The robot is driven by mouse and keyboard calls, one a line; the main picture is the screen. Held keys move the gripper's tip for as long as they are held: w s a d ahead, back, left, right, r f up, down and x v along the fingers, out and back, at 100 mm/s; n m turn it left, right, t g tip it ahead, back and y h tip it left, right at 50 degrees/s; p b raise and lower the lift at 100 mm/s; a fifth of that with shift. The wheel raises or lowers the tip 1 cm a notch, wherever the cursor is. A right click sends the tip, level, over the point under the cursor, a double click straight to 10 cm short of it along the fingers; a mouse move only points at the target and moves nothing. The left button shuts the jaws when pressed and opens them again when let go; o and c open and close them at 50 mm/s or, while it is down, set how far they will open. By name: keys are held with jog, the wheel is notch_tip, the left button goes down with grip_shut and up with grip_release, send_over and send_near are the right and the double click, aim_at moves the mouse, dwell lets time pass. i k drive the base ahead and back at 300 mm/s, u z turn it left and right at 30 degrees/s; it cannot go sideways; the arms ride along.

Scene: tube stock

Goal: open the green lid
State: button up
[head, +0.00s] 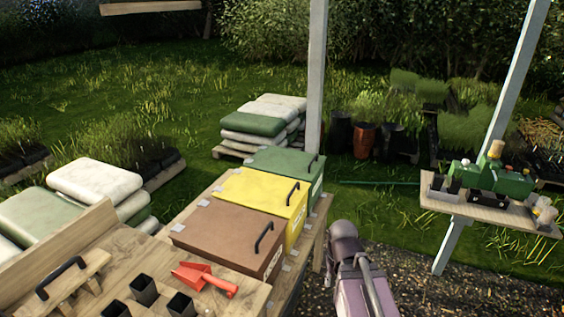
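The green lid (281,163) closes the farthest of three boxes in a row on a wooden bench. It lies flat and shut, with a dark handle (312,167) at its right edge. The yellow lid (257,189) and the brown lid (222,225) beside it are also shut, each with a dark handle on the right. Part of my arm shows at the bottom centre, right of the boxes and apart from the green lid. My gripper's fingers do not show, so their state is hidden.
A pale post (317,75) rises just behind the green box. A red scoop (205,279) and black pots (144,289) lie on the near bench. A shelf (488,214) with a green machine stands at right.

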aim_at(297, 164)
jog(key=z, duration=0.3)
jog(key=k, duration=1.35)
jog(key=z, duration=0.75)
jog(key=i, duration=1.65)
jog(key=u, duration=0.75)
jog(key=i, duration=0.45)
jog(key=u, duration=0.25)
